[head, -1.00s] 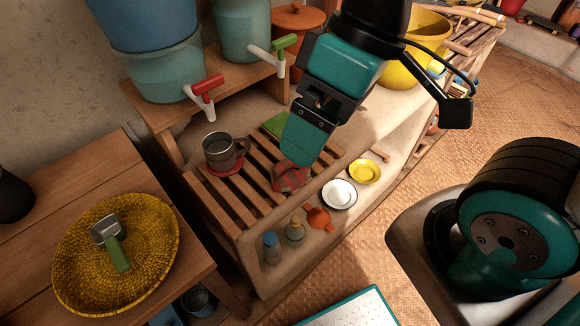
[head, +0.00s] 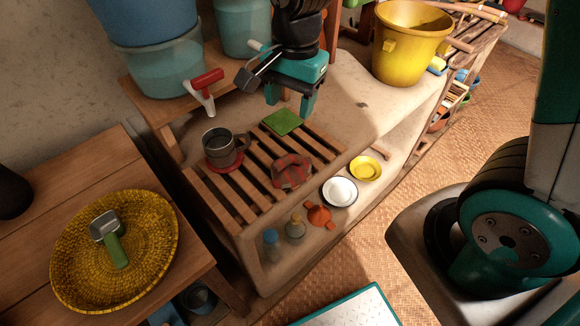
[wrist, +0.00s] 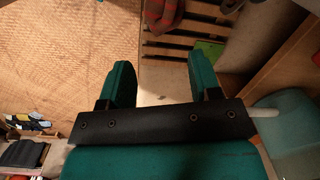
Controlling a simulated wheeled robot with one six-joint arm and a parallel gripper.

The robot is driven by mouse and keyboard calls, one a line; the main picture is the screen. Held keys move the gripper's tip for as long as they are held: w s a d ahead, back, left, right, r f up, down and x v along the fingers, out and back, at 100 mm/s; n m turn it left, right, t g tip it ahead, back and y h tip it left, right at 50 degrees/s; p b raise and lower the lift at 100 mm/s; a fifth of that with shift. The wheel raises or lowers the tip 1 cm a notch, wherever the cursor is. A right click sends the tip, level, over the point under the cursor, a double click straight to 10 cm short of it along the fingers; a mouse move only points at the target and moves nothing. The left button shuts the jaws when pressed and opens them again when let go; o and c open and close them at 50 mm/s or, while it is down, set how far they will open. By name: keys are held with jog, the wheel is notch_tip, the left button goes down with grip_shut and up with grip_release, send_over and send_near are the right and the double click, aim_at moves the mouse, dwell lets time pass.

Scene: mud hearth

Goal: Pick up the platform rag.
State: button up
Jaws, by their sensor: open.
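The platform rag (head: 291,170) is a crumpled red and grey checked cloth. It lies on the wooden slats (head: 238,205) of the platform, near their right side. In the wrist view a checked cloth (wrist: 163,14) shows at the top edge, partly cut off. My gripper (head: 288,110) is open and empty, behind the rag and above the platform, close to the green square cloth (head: 283,122). Its two teal fingers (wrist: 160,88) stand apart in the wrist view with nothing between them. The rag is clear of the gripper.
A metal mug (head: 220,148) stands on a red mat left of the rag. A yellow bucket (head: 405,48) stands to the right. Small dishes (head: 340,191) and bottles line the lower ledge in front.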

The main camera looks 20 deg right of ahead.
notch_tip(320, 180, down, 4)
jog(key=w+d+m, duration=0.1)
jog(key=w+m, duration=0.2)
jog(key=m, duration=0.1)
send_over(290, 159)
jog(key=shift+h, duration=0.4)
notch_tip(290, 159, down, 11)
jog(key=shift+r, duration=0.15)
jog(key=shift+f+p, duration=0.35)
jog(key=shift+f, duration=2.65)
grip_shut()
jog(key=shift+r, duration=0.1)
notch_tip(290, 159, up, 20)
